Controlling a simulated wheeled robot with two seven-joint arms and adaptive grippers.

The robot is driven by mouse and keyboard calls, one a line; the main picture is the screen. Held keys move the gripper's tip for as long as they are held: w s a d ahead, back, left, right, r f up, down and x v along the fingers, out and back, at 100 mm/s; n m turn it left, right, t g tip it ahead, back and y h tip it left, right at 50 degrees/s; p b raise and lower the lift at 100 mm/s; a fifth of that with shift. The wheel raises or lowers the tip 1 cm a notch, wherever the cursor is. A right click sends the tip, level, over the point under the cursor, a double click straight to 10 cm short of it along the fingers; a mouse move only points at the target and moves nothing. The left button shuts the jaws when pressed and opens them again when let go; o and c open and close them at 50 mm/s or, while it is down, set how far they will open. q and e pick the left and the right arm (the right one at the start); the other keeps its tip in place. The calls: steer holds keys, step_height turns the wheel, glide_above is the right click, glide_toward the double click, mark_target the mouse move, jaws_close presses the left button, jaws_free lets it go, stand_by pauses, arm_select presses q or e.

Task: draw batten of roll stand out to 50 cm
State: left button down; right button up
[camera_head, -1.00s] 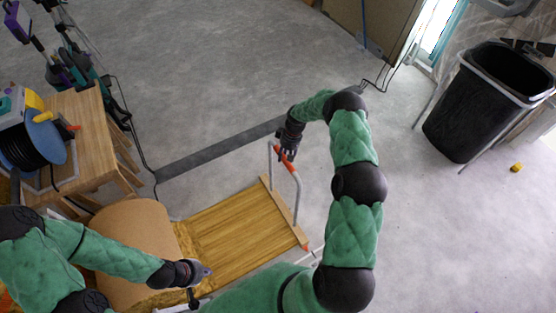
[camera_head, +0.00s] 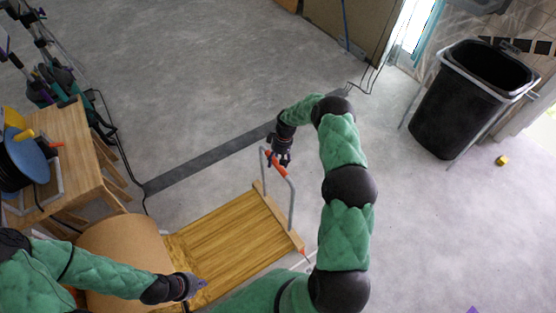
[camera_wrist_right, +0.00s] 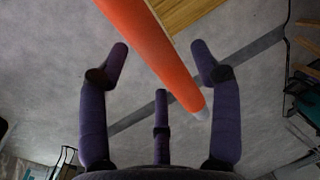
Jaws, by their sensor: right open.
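The roll stand shows at the bottom left of the head view, with a brown roll (camera_head: 122,250) and a wood-patterned sheet (camera_head: 226,240) drawn out to the right. The pale batten (camera_head: 279,218) edges the sheet's far end and carries a grey metal hoop with an orange grip (camera_head: 277,165). My right gripper (camera_head: 281,152) is at the orange grip. In the right wrist view the grip (camera_wrist_right: 150,45) runs between open, spread fingers (camera_wrist_right: 160,75); contact is unclear. My left gripper (camera_head: 194,287) is over the sheet near the roll; its fingers are too small to judge.
A wooden table (camera_head: 72,150) with a blue cable reel (camera_head: 22,160) stands at the left. A black bin (camera_head: 458,115) stands at the right, with a small yellow object (camera_head: 502,160) on the floor. A dark strip (camera_head: 210,160) crosses the floor. Floor beyond the batten is clear.

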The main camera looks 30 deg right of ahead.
steer(key=shift+r, duration=0.1)
step_height(320, 180, up, 12)
steer(key=d, duration=0.2)
steer(key=shift+d+f, duration=0.2)
steer(key=shift+f, duration=0.05)
stand_by(0.4)
